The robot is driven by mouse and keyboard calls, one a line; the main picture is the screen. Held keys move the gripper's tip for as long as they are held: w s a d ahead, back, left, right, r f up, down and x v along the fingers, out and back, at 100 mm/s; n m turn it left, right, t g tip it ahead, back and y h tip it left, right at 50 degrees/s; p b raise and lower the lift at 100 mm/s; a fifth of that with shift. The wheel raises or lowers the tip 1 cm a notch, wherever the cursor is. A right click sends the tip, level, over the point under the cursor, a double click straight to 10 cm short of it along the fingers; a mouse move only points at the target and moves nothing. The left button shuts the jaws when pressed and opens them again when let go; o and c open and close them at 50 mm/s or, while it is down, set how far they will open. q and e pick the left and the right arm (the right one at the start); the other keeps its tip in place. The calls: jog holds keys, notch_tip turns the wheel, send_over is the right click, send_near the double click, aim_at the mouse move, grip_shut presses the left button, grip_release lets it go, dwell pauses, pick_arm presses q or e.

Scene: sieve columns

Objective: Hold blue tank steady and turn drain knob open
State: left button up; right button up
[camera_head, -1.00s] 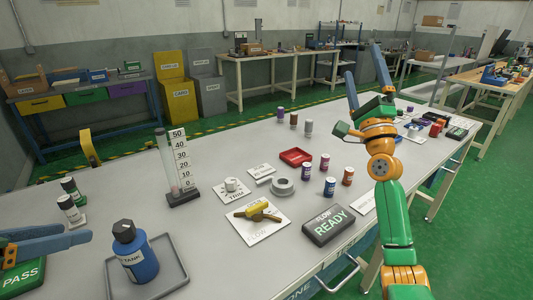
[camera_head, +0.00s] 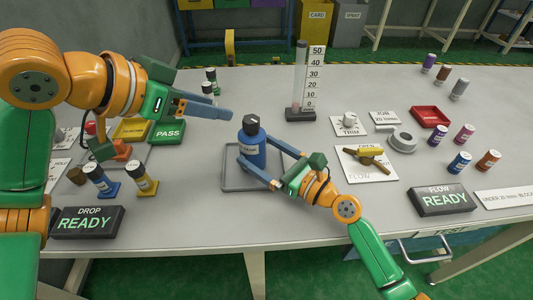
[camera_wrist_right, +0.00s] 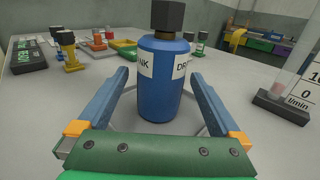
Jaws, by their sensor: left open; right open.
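The blue tank (camera_head: 252,150) stands upright on a grey tray (camera_head: 232,180). A black cap-like knob (camera_head: 251,121) tops it; it also shows in the right wrist view (camera_wrist_right: 168,16). A white label starting "DR" is on the tank's side in that view. My right gripper (camera_head: 256,150) is open, its blue fingers either side of the tank; in the right wrist view gaps show between fingers and tank (camera_wrist_right: 160,90). My left gripper (camera_head: 230,114) is open, fingers pointing right, just left of the black knob. Its finger gap is hard to see.
A graduated column (camera_head: 300,80) stands behind the tank. A yellow flow valve (camera_head: 370,153), a white trim knob (camera_head: 349,119) and a flow READY box (camera_head: 443,198) are to the right. Small bottles (camera_head: 97,178) and a drop READY box (camera_head: 87,221) are at left.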

jog(key=x, duration=0.6)
jog(key=shift+w+a, duration=0.1)
grip_shut()
dwell(0.8)
pick_arm(q)
jog(key=shift+o, duration=1.8)
jog(key=f+m+g+h, duration=0.1)
jog(key=f+h, duration=0.1)
jog(key=d+f+m+g+h, duration=0.1)
jog(key=f+m+g+h, duration=0.1)
jog(key=shift+f+m, duration=0.15)
jog(key=shift+m, duration=0.15)
jog(key=t+h, duration=0.2)
jog(key=h, duration=0.3)
send_near(251, 123)
jog(key=shift+m, duration=0.5)
jog(key=x, duration=0.7)
jog(key=w+f+x, duration=0.1)
jog(key=x, duration=0.2)
jog(key=shift+w, duration=0.2)
